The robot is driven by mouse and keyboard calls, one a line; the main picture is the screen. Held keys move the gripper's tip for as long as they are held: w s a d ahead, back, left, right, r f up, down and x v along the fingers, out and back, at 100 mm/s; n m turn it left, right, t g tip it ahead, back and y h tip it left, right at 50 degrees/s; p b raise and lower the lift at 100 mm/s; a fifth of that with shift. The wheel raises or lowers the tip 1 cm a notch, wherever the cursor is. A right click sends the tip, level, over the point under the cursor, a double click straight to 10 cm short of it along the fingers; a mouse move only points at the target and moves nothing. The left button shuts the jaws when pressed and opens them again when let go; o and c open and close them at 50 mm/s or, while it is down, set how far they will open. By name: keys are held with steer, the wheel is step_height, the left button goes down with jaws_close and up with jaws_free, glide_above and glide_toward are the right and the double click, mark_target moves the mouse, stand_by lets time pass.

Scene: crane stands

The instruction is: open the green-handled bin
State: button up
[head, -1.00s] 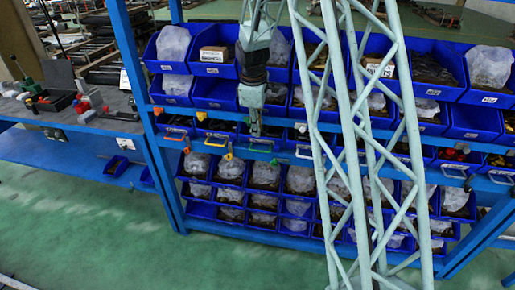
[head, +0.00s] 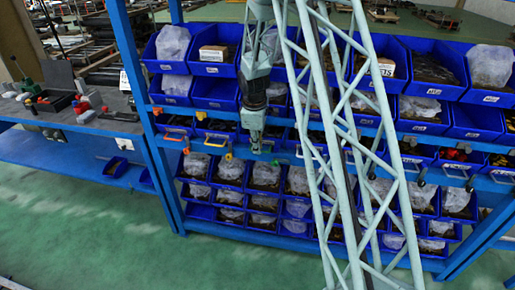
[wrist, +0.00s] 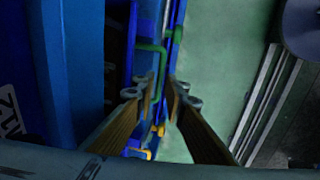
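The green-handled bin is in the middle row of the blue rack, and its green handle (head: 267,143) shows just beside my gripper (head: 257,150) in the head view. In the wrist view the green handle (wrist: 152,47) sticks out from the blue bin front, and one bar of it runs down toward the gap between my fingertips (wrist: 163,92). My two fingers are apart with a gap between them. I cannot tell whether they touch the handle. The bin's inside is hidden, and the bin looks closed.
Bins with orange (head: 173,138) and yellow handles sit left of the green one in the same row. Lower bins (head: 265,176) with bagged contents stand close beneath my gripper. A grey workbench (head: 75,120) is at the left. The green floor in front is clear.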

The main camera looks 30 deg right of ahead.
steer(key=shift+f, duration=0.1)
steer(key=shift+c, duration=0.5)
jaws_close()
